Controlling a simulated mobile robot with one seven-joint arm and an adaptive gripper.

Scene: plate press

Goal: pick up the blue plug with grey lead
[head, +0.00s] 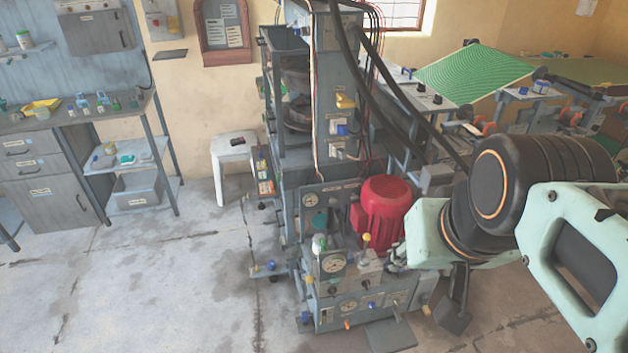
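I cannot single out the blue plug with grey lead with certainty. A small blue part (342,129) sits on the front of the press's upright column, below a yellow part. Other small blue parts are low on the press front, one on the lower panel (371,304) and one by its left foot (306,317). No grey lead can be made out on any of them. My arm reaches in from the right. A dark piece (455,305) below its wrist may be part of my gripper; its fingertips and any grasp cannot be made out.
The grey plate press (322,195) with a red motor (382,212) stands in the middle. A white stool (234,150) is behind it to the left. A workbench (60,122) lines the left wall. The floor (150,275) at front left is clear.

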